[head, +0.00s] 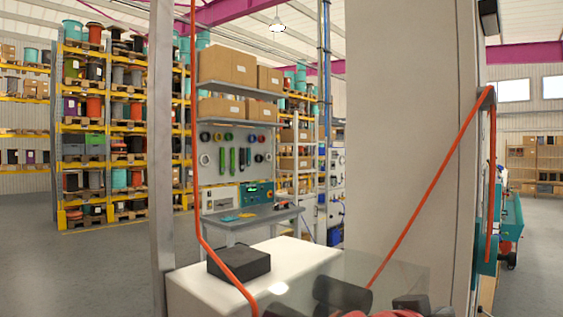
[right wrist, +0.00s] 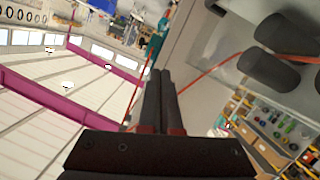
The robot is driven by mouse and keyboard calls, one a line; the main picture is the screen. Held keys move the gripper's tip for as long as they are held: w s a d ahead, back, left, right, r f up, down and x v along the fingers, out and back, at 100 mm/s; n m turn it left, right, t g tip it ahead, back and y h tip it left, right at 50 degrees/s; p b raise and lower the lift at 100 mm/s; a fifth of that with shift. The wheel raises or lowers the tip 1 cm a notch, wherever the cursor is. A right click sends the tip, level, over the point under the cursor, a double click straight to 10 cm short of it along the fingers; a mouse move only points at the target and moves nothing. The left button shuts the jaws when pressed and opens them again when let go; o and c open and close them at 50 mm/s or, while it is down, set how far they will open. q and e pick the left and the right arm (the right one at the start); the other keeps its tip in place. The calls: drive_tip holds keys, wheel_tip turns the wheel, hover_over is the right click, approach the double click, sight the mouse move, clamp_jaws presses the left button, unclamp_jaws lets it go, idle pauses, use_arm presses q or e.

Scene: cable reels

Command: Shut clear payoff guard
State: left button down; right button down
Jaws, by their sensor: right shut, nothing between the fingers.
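The clear payoff guard (head: 402,276) is a see-through sheet at the bottom right of the head view, in front of the pale column and above dark rollers (head: 341,294). Its outline is faint, and I cannot tell its exact angle. A see-through panel also shows faintly in the right wrist view (right wrist: 212,38), beside the dark rollers. My right gripper (right wrist: 161,76) is shut and empty, its two dark fingers together. It points toward the panel side; I cannot tell whether it touches the guard. My left gripper is not in view.
Orange cable (head: 430,190) runs down from an arm on the wide pale column (head: 410,120). More orange cable hangs beside the grey post (head: 162,150). A black block (head: 240,262) sits on a white cabinet top (head: 290,252). A workbench (head: 250,214) and racks stand behind.

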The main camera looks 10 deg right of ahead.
wheel_tip(320, 180, down, 12)
drive_tip(key=w+m+b, duration=0.1)
drive_tip(key=m+b, duration=0.1)
drive_tip(key=b, duration=0.6)
drive_tip(key=shift+w+a+f+t+y+b, duration=0.25)
drive_tip(key=shift+a+t+y+b, duration=0.15)
drive_tip(key=shift+f, duration=0.15)
